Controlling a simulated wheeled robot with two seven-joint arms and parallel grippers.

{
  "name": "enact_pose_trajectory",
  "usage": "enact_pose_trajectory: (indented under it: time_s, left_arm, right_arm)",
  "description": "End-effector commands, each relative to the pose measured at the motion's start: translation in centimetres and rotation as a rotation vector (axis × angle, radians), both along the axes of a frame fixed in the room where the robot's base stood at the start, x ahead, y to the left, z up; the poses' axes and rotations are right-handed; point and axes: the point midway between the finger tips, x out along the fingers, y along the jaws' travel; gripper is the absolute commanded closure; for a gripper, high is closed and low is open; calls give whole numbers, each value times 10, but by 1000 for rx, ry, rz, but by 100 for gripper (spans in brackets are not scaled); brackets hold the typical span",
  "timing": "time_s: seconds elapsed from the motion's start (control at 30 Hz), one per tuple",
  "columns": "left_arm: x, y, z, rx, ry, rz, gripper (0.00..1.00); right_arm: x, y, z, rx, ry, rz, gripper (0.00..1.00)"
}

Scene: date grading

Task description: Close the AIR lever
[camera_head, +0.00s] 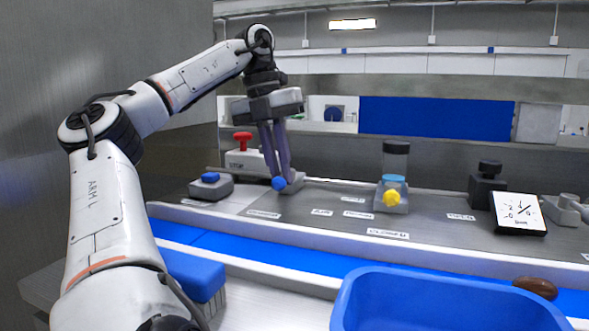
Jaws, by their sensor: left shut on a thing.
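My left gripper (279,176) reaches down from the arm at the left, its fingers together at a lever with a round blue knob (279,184). The gripper is shut on this lever, at or just above the knob. The lever's grey base (293,182) sits behind the knob on the grey panel, partly hidden by the fingers. Small white labels lie on the panel in front of it, too small to read surely, so I take this lever as the AIR lever. My right gripper is out of view.
A red knob (242,136) on a pale box and a blue button (210,177) stand left of the lever. A blue bin (450,283) and a brown date (535,287) are nearer.

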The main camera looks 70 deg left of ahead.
Motion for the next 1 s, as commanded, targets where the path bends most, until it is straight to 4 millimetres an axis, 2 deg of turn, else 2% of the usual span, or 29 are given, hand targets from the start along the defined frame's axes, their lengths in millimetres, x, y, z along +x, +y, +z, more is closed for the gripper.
enact_pose_trajectory:
  time_s: [0.3, 0.77, 0.8, 0.93, 1.0]
  left_arm:
    - [-15, 3, -3, -14, 16, -93, 100]
    - [-16, 3, -4, -15, 18, -104, 100]
    - [-16, 3, -4, -15, 18, -104, 88]
    - [-16, 4, -3, -12, 16, -101, 66]
    - [-16, 5, -3, -12, 14, -98, 65]
  right_arm:
    - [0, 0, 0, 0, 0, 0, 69]
    - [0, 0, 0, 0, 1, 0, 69]
    - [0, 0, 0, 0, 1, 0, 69]
    - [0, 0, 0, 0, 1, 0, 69]
    - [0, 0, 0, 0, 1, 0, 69]
